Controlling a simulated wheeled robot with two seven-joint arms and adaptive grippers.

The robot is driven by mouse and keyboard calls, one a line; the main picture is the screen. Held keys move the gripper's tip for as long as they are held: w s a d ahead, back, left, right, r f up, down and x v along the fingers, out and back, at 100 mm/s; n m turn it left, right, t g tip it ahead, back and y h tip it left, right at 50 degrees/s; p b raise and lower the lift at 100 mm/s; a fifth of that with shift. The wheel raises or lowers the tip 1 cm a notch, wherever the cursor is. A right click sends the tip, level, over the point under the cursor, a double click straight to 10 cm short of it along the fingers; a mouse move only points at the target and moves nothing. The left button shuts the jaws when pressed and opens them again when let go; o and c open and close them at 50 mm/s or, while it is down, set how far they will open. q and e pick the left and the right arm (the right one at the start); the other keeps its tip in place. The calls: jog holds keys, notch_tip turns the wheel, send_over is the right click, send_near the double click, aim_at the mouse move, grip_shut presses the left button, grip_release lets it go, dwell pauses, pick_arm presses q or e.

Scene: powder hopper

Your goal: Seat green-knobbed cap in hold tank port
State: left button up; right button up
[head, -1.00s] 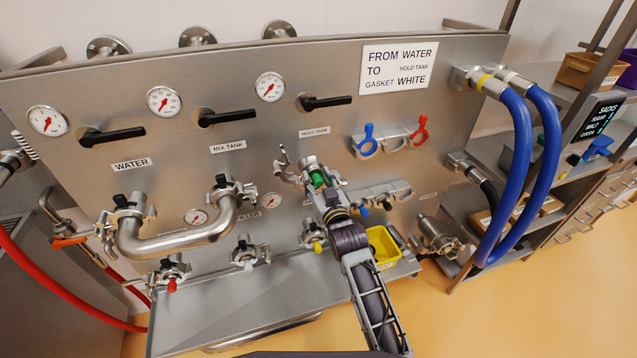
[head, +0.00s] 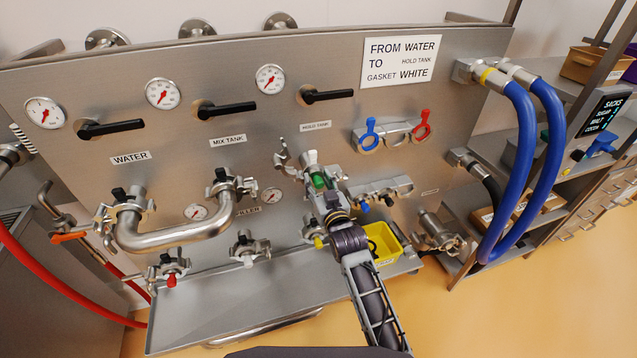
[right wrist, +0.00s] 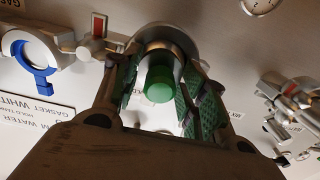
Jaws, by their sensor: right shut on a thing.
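The green-knobbed cap (head: 319,181) is in my right gripper (head: 321,190), in front of the hold tank port (head: 311,160) below the "HOLD TANK" label. In the right wrist view the green knob (right wrist: 158,86) points toward the camera, and the steel cap body (right wrist: 162,50) is behind it. The fingers of my right gripper (right wrist: 163,92) lie on both sides of the cap, green pads showing. An open clamp arm (head: 282,158) sticks out left of the port. The gripper and cap hide much of the port, so I cannot tell whether cap and port touch. My left gripper is not in view.
A steel U-bend (head: 175,238) joins the water and mix tank ports at left. Blue and red ring tools (head: 368,136) hang on a rack to the right. A yellow bin (head: 384,243) stands below right. Blue hoses (head: 520,175) loop at the panel's right side.

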jog(key=shift+f, duration=0.45)
dwell(0.8)
jog(key=o, duration=1.2)
jog(key=shift+s, duration=0.15)
jog(key=v, duration=0.7)
jog(key=shift+s+d, duration=0.15)
jog(key=shift+s, duration=0.15)
